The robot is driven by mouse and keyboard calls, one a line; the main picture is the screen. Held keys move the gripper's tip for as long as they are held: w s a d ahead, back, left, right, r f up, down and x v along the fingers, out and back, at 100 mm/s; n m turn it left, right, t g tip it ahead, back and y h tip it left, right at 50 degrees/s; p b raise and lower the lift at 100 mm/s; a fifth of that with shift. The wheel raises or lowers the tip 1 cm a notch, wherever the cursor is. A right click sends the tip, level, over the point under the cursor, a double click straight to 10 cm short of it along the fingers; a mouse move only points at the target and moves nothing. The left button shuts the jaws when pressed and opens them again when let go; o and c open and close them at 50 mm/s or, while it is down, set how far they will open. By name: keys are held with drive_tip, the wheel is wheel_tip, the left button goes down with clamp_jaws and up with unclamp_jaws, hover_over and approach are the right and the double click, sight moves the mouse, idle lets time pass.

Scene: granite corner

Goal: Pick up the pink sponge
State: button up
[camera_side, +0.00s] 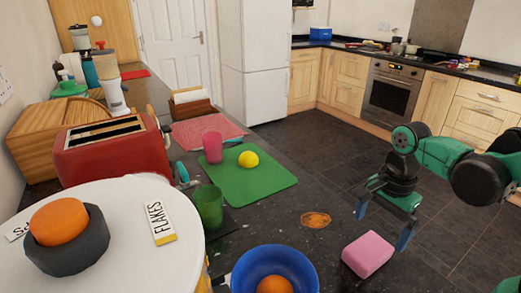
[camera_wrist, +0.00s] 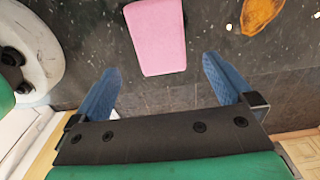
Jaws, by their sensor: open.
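The pink sponge (camera_side: 368,254) lies on the dark granite counter near its front edge, at the lower right of the side view. In the wrist view the pink sponge (camera_wrist: 156,36) is at the top centre, ahead of and between the two blue fingers. My gripper (camera_side: 384,228) is open and empty, with its blue fingers pointing down above and beside the sponge in the side view. In the wrist view my gripper (camera_wrist: 160,85) has its fingers wide apart, wider than the sponge, and nothing is between their tips.
A brown oval item (camera_side: 315,220) lies left of the sponge. A blue bowl (camera_side: 268,262) holds an orange ball-like item (camera_side: 275,286). A green mat (camera_side: 262,190) bears a yellow ball (camera_side: 248,159) and a pink cup (camera_side: 212,147). A green cup (camera_side: 208,207) stands nearer. Bare counter surrounds the sponge.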

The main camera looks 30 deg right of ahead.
sight(373, 246)
drive_tip(key=shift+f, duration=2.6)
drive_tip(key=c, duration=1.2)
drive_tip(key=shift+c, duration=0.2)
drive_tip(key=shift+r, duration=0.1)
wheel_tip(373, 246, up, 20)
